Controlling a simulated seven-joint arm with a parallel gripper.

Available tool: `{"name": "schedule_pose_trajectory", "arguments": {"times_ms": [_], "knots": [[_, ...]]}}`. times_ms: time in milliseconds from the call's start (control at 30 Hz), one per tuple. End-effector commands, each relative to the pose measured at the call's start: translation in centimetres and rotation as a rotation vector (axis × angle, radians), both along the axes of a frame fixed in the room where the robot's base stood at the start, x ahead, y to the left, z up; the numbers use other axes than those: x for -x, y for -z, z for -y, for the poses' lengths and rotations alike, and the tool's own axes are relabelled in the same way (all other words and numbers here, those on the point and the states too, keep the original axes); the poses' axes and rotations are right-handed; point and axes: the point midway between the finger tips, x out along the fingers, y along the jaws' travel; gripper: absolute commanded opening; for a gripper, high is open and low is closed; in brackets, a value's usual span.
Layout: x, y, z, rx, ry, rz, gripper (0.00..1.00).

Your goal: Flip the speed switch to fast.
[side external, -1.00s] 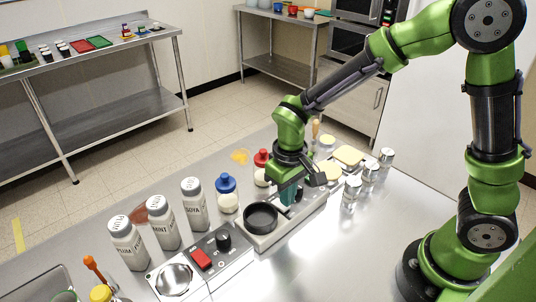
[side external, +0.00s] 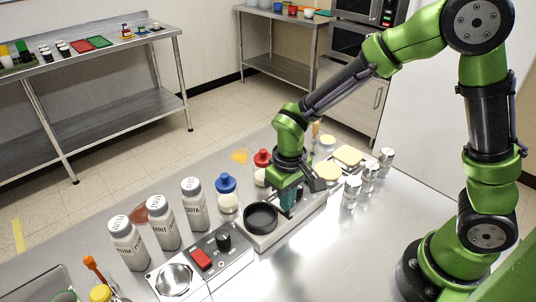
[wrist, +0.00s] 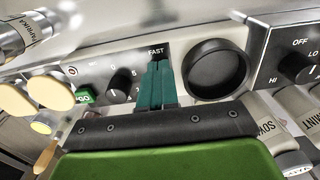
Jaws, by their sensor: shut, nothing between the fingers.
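The grey control unit (side external: 290,227) stands on the steel counter with a round black cup (side external: 260,217) at its near end. In the wrist view its panel (wrist: 118,62) carries the printed word FAST (wrist: 156,51), a black dial (wrist: 119,78) and a green GO button (wrist: 84,97). My gripper (wrist: 157,68) has its teal fingers together and empty, with the tips just below the FAST label. The speed switch is not visible; the fingers cover that spot. In the side view my gripper (side external: 288,202) is low over the unit, just beyond the cup; contact cannot be told.
A second panel with a red switch (side external: 201,258) and black knob (side external: 223,242) lies nearer. Labelled shakers (side external: 162,225), a blue-capped bottle (side external: 226,184) and a red-capped bottle (side external: 262,158) stand along the left. Metal tins (side external: 351,190) stand at right. The counter's front right is clear.

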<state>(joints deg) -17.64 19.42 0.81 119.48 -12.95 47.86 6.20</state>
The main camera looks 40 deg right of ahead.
Motion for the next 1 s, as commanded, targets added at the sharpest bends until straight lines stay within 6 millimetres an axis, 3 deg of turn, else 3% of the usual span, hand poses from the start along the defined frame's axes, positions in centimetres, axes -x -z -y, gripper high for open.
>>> {"name": "schedule_pose_trajectory", "arguments": {"times_ms": [400,1000], "knots": [[0.0,0.3,0.0,0.0,0.0,0.001,0.0],[0.0,-4.4,0.0,-0.001,0.001,0.003,0.0]]}}
